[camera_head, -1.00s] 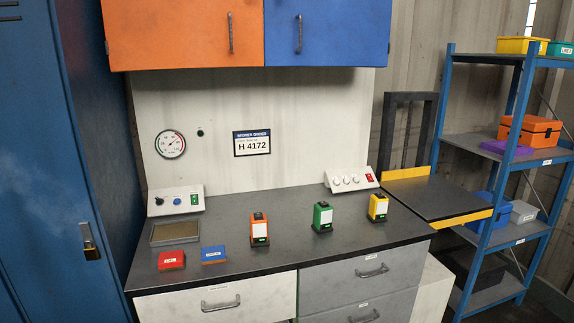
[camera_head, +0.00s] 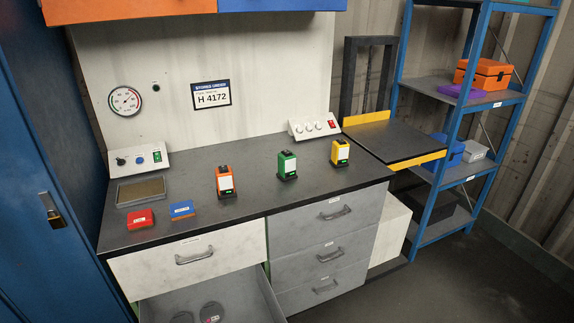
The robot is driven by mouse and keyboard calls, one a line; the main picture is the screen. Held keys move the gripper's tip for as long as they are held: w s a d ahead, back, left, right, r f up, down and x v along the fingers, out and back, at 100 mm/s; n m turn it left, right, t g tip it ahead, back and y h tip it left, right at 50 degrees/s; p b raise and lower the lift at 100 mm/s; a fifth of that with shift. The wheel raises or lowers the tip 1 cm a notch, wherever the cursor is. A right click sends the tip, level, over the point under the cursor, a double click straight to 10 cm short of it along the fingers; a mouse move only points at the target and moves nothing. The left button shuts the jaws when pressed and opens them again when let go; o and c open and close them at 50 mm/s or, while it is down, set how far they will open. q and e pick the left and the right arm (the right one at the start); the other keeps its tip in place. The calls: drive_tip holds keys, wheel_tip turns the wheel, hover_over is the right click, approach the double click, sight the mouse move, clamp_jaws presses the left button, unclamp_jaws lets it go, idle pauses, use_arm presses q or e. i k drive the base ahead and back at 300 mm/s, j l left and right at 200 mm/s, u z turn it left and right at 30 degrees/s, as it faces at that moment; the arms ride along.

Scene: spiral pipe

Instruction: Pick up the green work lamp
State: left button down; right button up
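The green work lamp (camera_head: 287,165) stands upright on the dark worktop (camera_head: 255,204), between an orange lamp (camera_head: 225,182) on its left and a yellow lamp (camera_head: 340,152) on its right. It has a pale front panel and a dark base. Nothing touches it. Neither of my grippers shows in the head view.
A red box (camera_head: 140,219) and a blue box (camera_head: 181,209) lie at the worktop's left front. A lower left drawer (camera_head: 262,293) is open and sticks out, with dark round items inside. A blue shelf rack (camera_head: 447,150) stands at the right. The floor at front right is clear.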

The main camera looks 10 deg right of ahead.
sight(286, 163)
drive_tip(key=u, duration=0.65)
drive_tip(key=l+u, duration=0.25)
drive_tip(key=u, duration=0.15)
drive_tip(key=i+l+u, duration=0.1)
drive_tip(key=l+u, duration=0.2)
drive_tip(key=u, duration=0.15)
drive_tip(key=l+u, duration=0.25)
drive_tip(key=u, duration=0.15)
drive_tip(key=k+l+u, duration=0.1)
drive_tip(key=l+u, duration=0.15)
drive_tip(key=u, duration=0.2)
drive_tip(key=l+u, duration=0.4)
drive_tip(key=k+l+u, duration=0.3)
drive_tip(key=k+l, duration=0.4)
drive_tip(key=l, duration=0.2)
drive_tip(key=k+l+u, duration=0.3)
drive_tip(key=k+l, duration=0.75)
